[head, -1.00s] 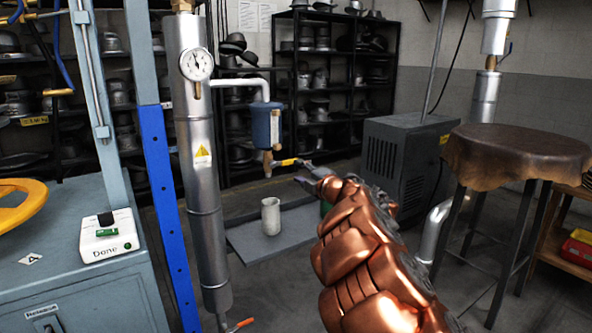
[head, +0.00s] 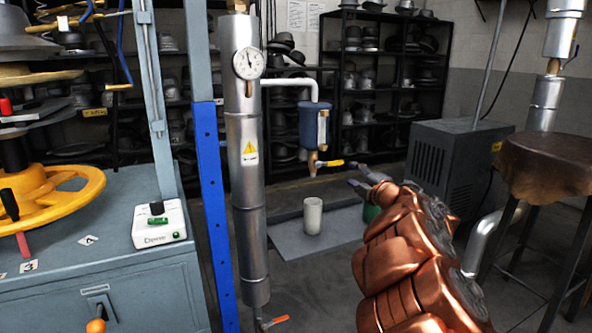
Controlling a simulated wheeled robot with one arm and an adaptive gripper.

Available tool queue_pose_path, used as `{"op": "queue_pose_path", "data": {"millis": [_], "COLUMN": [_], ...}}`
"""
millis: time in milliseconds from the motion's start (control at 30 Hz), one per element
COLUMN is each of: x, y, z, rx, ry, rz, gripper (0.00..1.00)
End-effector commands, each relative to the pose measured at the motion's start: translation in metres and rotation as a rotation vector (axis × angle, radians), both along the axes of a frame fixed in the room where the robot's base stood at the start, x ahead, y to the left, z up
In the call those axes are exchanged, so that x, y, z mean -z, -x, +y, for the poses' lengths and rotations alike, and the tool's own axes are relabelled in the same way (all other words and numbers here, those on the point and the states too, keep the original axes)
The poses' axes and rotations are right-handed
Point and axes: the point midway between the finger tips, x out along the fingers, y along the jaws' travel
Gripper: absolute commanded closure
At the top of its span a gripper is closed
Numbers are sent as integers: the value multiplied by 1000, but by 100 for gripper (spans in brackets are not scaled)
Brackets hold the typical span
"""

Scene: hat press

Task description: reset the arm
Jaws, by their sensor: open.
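My copper-coloured arm reaches up from the bottom right of the head view. My gripper (head: 360,181) is at its far end, small, dark and seen partly from behind; it is open, and I see nothing held in it. It appears just right of a yellow-handled valve (head: 332,163) under a blue canister (head: 314,126); I cannot tell whether they touch. A pale cup (head: 313,215) stands upright on a grey tray (head: 290,240), below and left of the gripper.
A silver pipe with a gauge (head: 249,65) and a blue post (head: 214,205) stand left of the arm. A press with a yellow handwheel (head: 62,205) and a white "Done" box (head: 159,225) are further left. A grey cabinet (head: 455,165) and stool (head: 553,170) stand right.

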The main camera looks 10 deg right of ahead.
Motion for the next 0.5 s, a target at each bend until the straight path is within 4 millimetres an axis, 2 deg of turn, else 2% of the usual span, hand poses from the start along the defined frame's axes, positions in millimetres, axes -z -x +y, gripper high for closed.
{"op": "queue_pose_path", "data": {"millis": [167, 267, 367, 500], "x": [-58, -89, -114, -132], "y": [12, 29, 53, 93], "z": [-35, -64, -90, -119], "rx": [183, 331, 472, 658], "ry": [-66, -143, -231, -372], "rz": [7, 25, 47, 102], "gripper": [56, 56, 56, 56]}}
